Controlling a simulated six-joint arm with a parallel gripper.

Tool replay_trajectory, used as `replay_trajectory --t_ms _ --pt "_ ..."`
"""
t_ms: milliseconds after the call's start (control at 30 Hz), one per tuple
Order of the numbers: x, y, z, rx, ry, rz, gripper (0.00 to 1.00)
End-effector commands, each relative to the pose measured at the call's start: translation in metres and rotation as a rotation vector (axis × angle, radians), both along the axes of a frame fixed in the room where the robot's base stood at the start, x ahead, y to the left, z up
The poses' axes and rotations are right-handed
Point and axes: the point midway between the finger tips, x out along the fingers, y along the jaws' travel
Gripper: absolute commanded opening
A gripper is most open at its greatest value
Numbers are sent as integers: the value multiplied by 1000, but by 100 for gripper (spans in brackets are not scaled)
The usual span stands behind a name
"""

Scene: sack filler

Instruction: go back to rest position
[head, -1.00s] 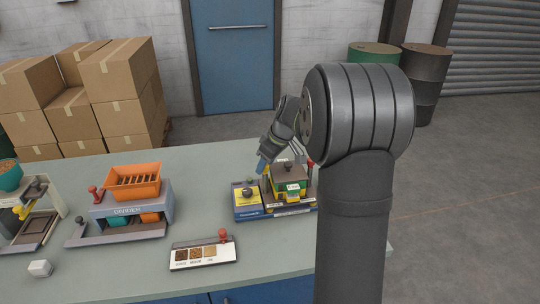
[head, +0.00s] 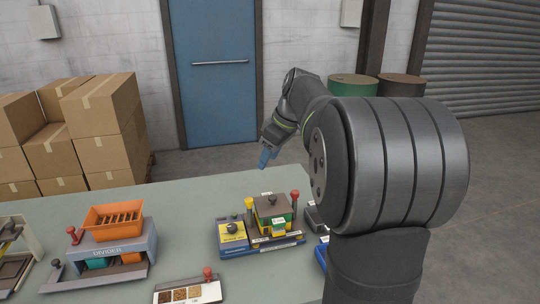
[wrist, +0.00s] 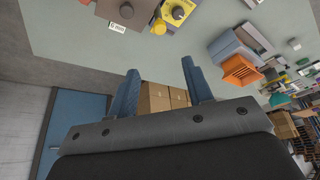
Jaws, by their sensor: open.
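My gripper (head: 265,157) is raised above the far edge of the table in the head view, behind and above the sack machine. In the wrist view my gripper (wrist: 160,85) shows two blue fingers spread apart with nothing between them. The sack machine (head: 272,213), with green, yellow and brown parts on a dark blue base, stands on the table below my gripper. A yellow box with a dark knob (head: 232,234) is at its left. My arm hides part of the table's right side.
The grey-green table (head: 180,195) also holds a divider (head: 118,250) with an orange hopper (head: 113,221) and a sample board (head: 187,291). Cardboard boxes (head: 105,120) are stacked behind it. A blue door (head: 219,75) and drums (head: 352,88) stand at the back. The air around my gripper is clear.

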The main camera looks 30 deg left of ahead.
Motion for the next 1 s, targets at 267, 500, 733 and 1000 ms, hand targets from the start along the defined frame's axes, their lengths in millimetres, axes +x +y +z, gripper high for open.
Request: replay_trajectory --t_ms 267,500,733,1000 --pt "0 -1 1 0 0 0 46" --pt "0 0 1 0 0 0 46" --pt "-1 5 -11 -1 2 2 46" --pt "-1 24 -58 -2 2 2 46"
